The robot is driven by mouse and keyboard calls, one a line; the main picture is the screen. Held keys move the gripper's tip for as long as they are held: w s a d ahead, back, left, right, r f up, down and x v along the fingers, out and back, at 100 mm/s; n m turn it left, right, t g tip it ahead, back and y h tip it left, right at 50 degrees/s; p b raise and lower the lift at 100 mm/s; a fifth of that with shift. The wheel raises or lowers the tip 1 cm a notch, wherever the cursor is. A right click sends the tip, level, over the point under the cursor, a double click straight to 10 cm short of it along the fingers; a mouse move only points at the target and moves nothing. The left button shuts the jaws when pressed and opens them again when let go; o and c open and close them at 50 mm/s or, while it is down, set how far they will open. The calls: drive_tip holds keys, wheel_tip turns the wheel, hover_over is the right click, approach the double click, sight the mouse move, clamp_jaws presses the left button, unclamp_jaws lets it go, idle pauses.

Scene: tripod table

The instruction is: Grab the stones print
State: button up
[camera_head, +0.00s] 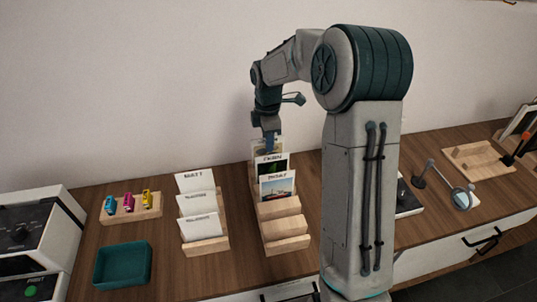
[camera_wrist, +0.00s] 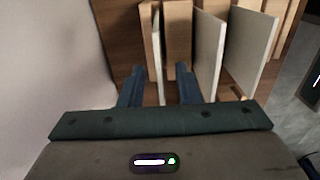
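The wooden rack (camera_head: 286,228) in the middle of the counter holds three prints in a row. The rearmost print (camera_head: 256,150) is mostly hidden by my gripper and the print before it. The middle one (camera_head: 272,166) has a dark picture, and the front one (camera_head: 277,187) shows a ship on water. I cannot read a stones label on any of them. My gripper (camera_head: 270,147) points down at the rearmost print. In the wrist view, my gripper (camera_wrist: 159,70) is open, with a thin pale card edge (camera_wrist: 157,52) between its fingers, apart from both.
A second rack (camera_head: 208,246) with several white cards stands to the left. Farther left are a small holder (camera_head: 131,208) with coloured items and a teal tray (camera_head: 122,264). The wall is close behind the racks. In the wrist view, two more prints stand right of the fingers.

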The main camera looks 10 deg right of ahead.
drive_tip(key=shift+f, duration=0.85)
clamp_jaws()
